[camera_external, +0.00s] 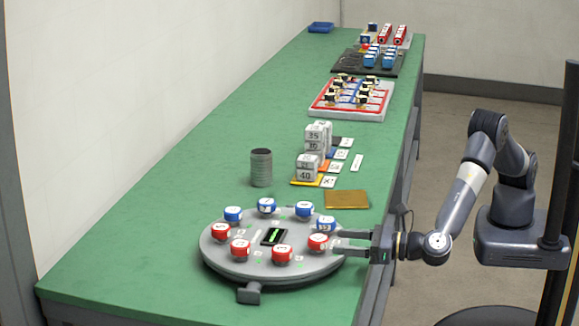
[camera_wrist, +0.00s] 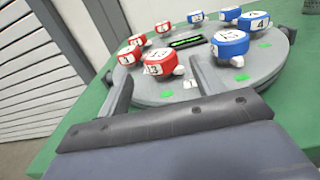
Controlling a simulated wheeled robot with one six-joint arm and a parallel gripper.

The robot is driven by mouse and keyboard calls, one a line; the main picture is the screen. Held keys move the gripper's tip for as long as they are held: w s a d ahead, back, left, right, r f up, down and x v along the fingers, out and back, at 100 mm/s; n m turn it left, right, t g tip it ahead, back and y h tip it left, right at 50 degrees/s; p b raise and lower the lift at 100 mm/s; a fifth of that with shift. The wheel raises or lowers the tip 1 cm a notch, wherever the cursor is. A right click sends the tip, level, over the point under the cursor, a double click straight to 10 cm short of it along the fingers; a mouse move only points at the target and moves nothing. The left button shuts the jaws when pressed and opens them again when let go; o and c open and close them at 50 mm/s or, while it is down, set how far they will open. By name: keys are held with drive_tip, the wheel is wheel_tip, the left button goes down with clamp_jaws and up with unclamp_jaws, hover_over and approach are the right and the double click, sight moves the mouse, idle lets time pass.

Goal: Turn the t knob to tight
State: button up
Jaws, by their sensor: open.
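A round grey panel (camera_external: 225,262) on the green bench carries a ring of red and blue knobs with white marked tops. A dark display (camera_external: 273,237) with green marks sits at its middle. The knob letters are too small to read, so I cannot tell which is the t knob. My gripper (camera_external: 336,243) is open at the panel's right edge, facing the nearest red knob (camera_external: 318,242). In the wrist view, that red knob (camera_wrist: 157,65) appears just beyond and between the two fingers (camera_wrist: 158,92); contact is not visible. A blue knob (camera_wrist: 232,45) stands to its right.
A ribbed grey cylinder (camera_external: 261,167), numbered grey blocks (camera_external: 307,170) and a brown-gold plate (camera_external: 346,199) stand behind the panel. Trays of parts (camera_external: 351,99) fill the far end. A small grey block (camera_external: 249,293) juts from the panel's front. The bench's left side is clear.

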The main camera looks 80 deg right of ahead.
sight(327, 242)
drive_tip(key=w, duration=0.5)
drive_tip(key=shift+w+a, duration=0.1)
drive_tip(key=shift+w, duration=0.1)
drive_tip(key=shift+c, duration=0.5)
drive_tip(key=c, duration=0.9)
drive_tip(key=shift+a+r+m+g+h+b, duration=0.1)
drive_tip(key=shift+a+m+g+h+b, duration=0.1)
drive_tip(key=shift+m+h, duration=1.2)
drive_tip(key=shift+a+r+m+g+h+b, duration=0.15)
drive_tip(key=shift+m+h, duration=0.65)
drive_tip(key=shift+h, duration=1.1)
drive_tip(key=shift+g+h, duration=0.35)
drive_tip(key=shift+h, duration=0.05)
drive_tip(key=o, duration=1)
drive_tip(key=shift+d+f, duration=0.1)
drive_tip(key=shift+f, duration=0.1)
drive_tip(key=v, duration=1)
drive_tip(key=shift+s+b, duration=0.35)
